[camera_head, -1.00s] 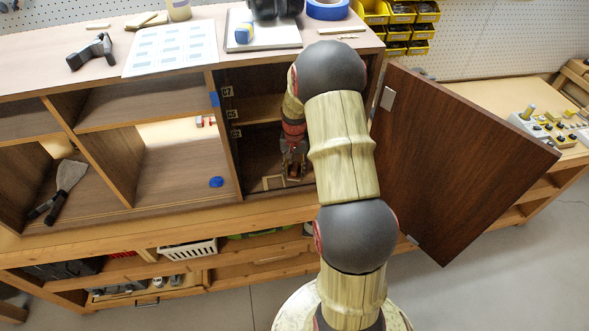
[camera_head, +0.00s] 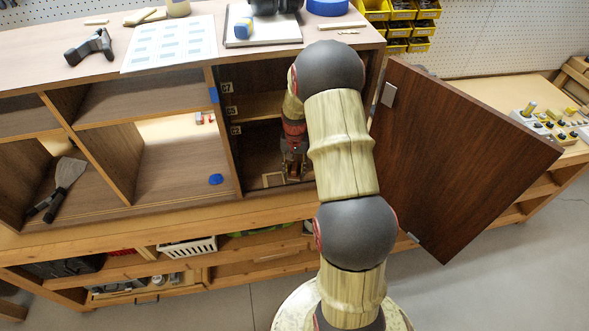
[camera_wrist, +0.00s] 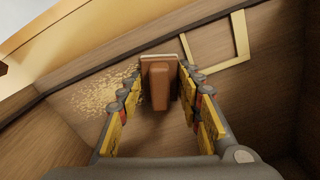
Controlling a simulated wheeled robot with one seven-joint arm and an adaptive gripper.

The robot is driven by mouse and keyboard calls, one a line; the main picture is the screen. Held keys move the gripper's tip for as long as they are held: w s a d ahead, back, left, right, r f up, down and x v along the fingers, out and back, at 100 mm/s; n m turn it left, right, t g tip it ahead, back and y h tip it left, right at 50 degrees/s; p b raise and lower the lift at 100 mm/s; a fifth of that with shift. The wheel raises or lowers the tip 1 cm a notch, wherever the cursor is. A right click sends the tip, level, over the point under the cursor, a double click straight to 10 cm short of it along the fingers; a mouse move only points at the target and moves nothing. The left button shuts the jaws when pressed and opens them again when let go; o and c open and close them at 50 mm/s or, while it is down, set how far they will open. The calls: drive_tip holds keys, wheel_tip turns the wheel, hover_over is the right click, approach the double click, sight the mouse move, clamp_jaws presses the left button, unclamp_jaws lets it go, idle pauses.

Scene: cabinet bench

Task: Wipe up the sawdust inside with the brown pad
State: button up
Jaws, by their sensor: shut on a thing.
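The brown pad (camera_wrist: 160,86) is between the fingers of my gripper (camera_wrist: 158,92) in the wrist view. The fingers are shut on its block-like handle, and its wider base is at or close to the wooden cabinet floor. The pale yellow sawdust (camera_wrist: 106,94) lies scattered on the floor just left of the pad. In the head view my gripper (camera_head: 292,168) is low inside the open cabinet compartment; the sawdust cannot be made out there.
A light wooden frame (camera_wrist: 242,38) lies on the cabinet floor right of the pad. The cabinet door (camera_head: 460,150) stands open to the right. Compartment walls (camera_wrist: 40,140) are close around my gripper. A blue round thing (camera_head: 215,179) lies in the neighbouring bay.

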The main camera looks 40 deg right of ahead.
drive_tip(key=shift+s+d+r+p, duration=0.1)
drive_tip(key=shift+s+d, duration=0.2)
drive_tip(key=shift+d, duration=0.2)
drive_tip(key=shift+s+d+f+p, duration=0.1)
drive_tip(key=shift+s+d, duration=0.25)
drive_tip(key=shift+d, duration=0.2)
drive_tip(key=shift+s+d+r+p, duration=0.1)
drive_tip(key=shift+s+d, duration=0.2)
drive_tip(key=shift+d, duration=0.2)
drive_tip(key=shift+s+d+f, duration=0.1)
drive_tip(key=shift+s+d, duration=0.6)
drive_tip(key=shift+d, duration=0.4)
drive_tip(key=shift+s+d+f, duration=0.1)
drive_tip(key=shift+s+d, duration=0.6)
drive_tip(key=shift+d, duration=0.4)
drive_tip(key=shift+s+d, duration=0.7)
drive_tip(key=shift+d, duration=0.4)
drive_tip(key=shift+s+d+r+p, duration=0.1)
drive_tip(key=shift+s+d+p, duration=0.25)
drive_tip(key=shift+d, duration=0.4)
drive_tip(key=shift+s+d+r+p, duration=0.15)
drive_tip(key=shift+s+d, duration=0.3)
drive_tip(key=shift+d, duration=0.25)
drive_tip(key=shift+w+a+f, duration=0.1)
drive_tip(key=shift+w+a, duration=0.05)
drive_tip(key=shift+a, duration=0.05)
